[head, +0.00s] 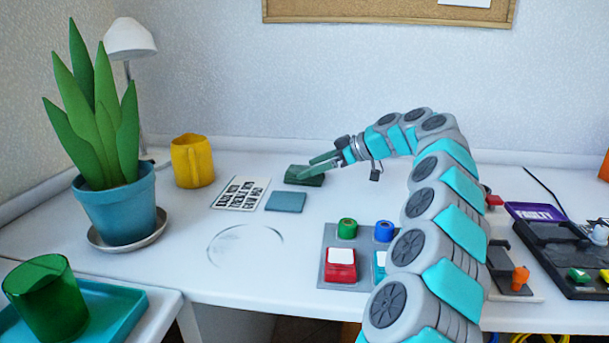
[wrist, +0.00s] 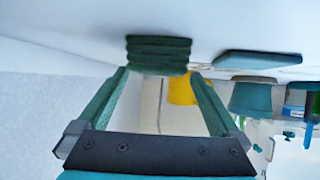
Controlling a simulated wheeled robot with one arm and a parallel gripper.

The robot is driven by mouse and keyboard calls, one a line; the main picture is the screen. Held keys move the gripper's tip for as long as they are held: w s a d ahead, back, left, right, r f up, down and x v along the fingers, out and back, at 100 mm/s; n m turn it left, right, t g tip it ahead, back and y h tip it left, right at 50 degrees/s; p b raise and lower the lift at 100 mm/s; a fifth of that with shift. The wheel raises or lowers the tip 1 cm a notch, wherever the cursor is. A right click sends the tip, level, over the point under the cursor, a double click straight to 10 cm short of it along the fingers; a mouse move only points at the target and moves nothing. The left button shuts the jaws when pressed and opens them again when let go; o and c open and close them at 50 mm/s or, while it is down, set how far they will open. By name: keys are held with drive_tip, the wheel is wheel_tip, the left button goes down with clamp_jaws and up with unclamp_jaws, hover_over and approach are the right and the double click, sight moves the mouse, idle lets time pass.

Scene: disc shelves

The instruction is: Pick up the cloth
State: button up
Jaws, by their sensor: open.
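The cloth (head: 304,178) looks like a small dark green folded stack on the white desk, behind a flat teal square (head: 286,201). In the wrist view, which is upside down, the layered cloth (wrist: 159,50) appears between and just beyond my fingertips. My gripper (head: 304,168) reaches in from the right, low over the cloth, with its two green fingers apart. In the wrist view my gripper (wrist: 159,74) is open and nothing is clamped. I cannot tell whether the fingertips touch the cloth.
A printed card (head: 241,194) lies left of the teal square. A yellow mug (head: 192,162) and a potted plant (head: 115,208) stand further left. A grey board (head: 330,262) with colored blocks is in front, near my arm. The desk around the ring stain (head: 246,258) is clear.

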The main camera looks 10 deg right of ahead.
sight(304, 169)
drive_tip(key=x, duration=0.3)
drive_tip(key=c, duration=1.2)
drive_tip(key=shift+o, duration=0.2)
drive_tip(key=shift+r, duration=0.15)
drive_tip(key=shift+r, duration=1.7)
drive_tip(key=shift+s+a+r+b, duration=0.1)
drive_tip(key=shift+s+r+b, duration=0.25)
drive_tip(key=shift+s, duration=2.35)
drive_tip(key=shift+s+d+r+b, duration=0.1)
drive_tip(key=shift+s+b, duration=0.5)
drive_tip(key=shift+s, duration=2.1)
drive_tip(key=shift+s+a+r+b, duration=0.1)
drive_tip(key=shift+s+r+b, duration=0.25)
drive_tip(key=shift+s, duration=2.35)
